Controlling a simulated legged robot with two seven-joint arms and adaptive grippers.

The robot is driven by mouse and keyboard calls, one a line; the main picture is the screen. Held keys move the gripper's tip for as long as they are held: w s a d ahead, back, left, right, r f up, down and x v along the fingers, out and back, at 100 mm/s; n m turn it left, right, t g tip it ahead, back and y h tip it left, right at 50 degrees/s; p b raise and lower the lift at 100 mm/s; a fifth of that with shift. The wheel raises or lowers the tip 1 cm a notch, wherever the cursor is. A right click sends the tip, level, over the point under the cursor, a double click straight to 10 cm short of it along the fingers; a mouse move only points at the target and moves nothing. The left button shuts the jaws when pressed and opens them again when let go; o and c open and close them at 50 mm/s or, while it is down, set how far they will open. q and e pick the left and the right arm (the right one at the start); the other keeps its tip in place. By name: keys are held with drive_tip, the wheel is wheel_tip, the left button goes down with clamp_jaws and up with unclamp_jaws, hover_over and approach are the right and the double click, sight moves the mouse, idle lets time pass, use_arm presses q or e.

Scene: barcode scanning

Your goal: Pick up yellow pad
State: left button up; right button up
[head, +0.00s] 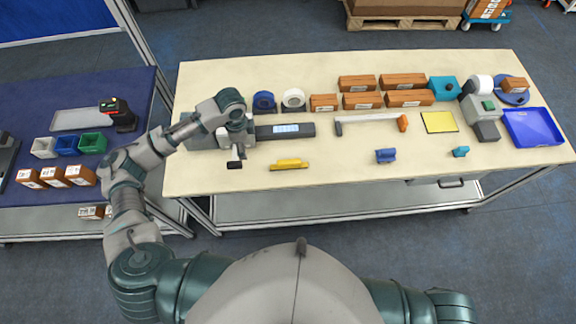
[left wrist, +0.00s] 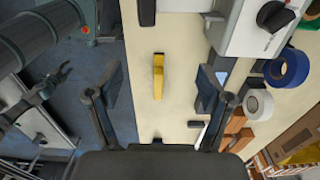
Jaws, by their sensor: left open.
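A long yellow pad (head: 289,164) lies on the near left part of the pale table. In the left wrist view the yellow pad (left wrist: 158,77) lies between the two spread fingers and a little beyond them. My left gripper (head: 236,160) is open and empty, left of the pad; its fingers (left wrist: 160,90) do not touch it. A flat yellow square (head: 439,122) with a dark edge lies farther right on the table. What seems to be my right gripper (left wrist: 42,92) hangs over the floor in the left wrist view, small and unclear.
A grey device with a black knob (left wrist: 276,16) stands beside my left gripper. Blue tape (head: 264,100), white tape (head: 293,98), brown boxes (head: 357,82) and a dark bar (head: 285,129) lie behind the pad. The table around the pad is clear.

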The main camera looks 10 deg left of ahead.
use_arm(q)
drive_tip(key=shift+o, duration=0.8)
drive_tip(key=w+d+n+b, duration=0.3)
drive_tip(key=d+n, duration=0.5)
drive_tip(key=n, duration=0.1)
drive_tip(key=shift+w+n, duration=0.2)
drive_tip(key=shift+n, duration=0.2)
drive_tip(key=r+n+b, duration=0.1)
drive_tip(key=n+b, duration=0.1)
drive_tip(key=n, duration=0.6)
hover_over(289, 161)
drive_tip(key=f, duration=1.1)
drive_tip(key=shift+w+a, duration=0.15)
drive_tip(key=shift+a, duration=0.05)
drive_tip(key=shift+d+f+p, duration=0.15)
drive_tip(key=shift+f+p, duration=0.05)
drive_tip(key=shift+f, duration=1.25)
drive_tip(key=shift+d+f+p, duration=0.1)
drive_tip(key=shift+f+p, duration=0.05)
drive_tip(key=shift+f, duration=1.3)
drive_tip(key=c, duration=0.8)
drive_tip(key=shift+c, duration=0.3)
drive_tip(key=shift+r, duration=0.1)
